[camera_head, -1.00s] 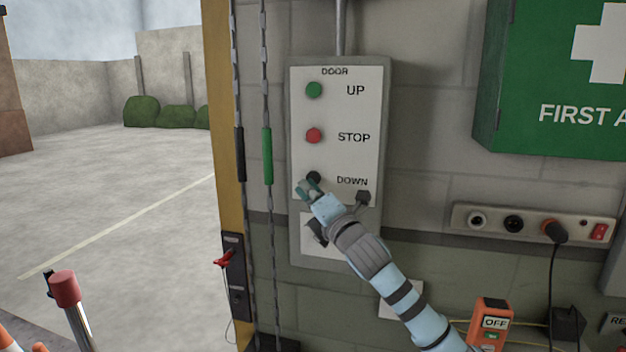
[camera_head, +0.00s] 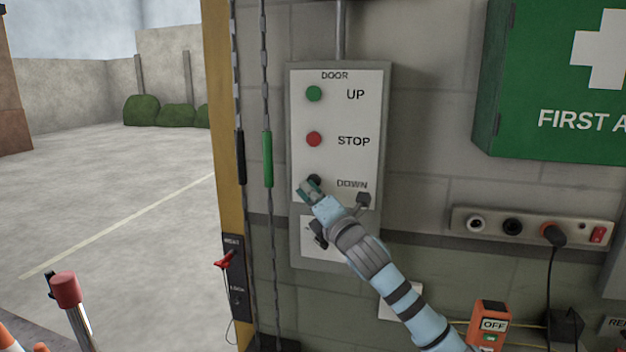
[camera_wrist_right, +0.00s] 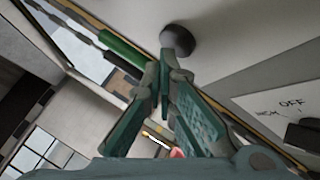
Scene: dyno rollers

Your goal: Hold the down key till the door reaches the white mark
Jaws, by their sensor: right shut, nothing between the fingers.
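The door control panel (camera_head: 337,110) on the wall has a green UP key (camera_head: 314,94), a red STOP key (camera_head: 314,139) and a dark DOWN key (camera_head: 314,180). My right gripper (camera_head: 307,188) is shut and empty, its tips at the DOWN key and partly covering it. In the right wrist view the closed fingertips (camera_wrist_right: 166,62) lie at the dark round key (camera_wrist_right: 180,40); I cannot tell whether it is pressed in. The door itself and a white mark for it are not clear in either view. My left gripper is out of view.
The open doorway with a yellow post (camera_head: 226,150) is left of the panel, with hanging chains (camera_head: 267,155) between. A red lever (camera_head: 226,260) sits low on the post. A green first aid box (camera_head: 550,90) and a socket strip (camera_head: 530,226) are to the right.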

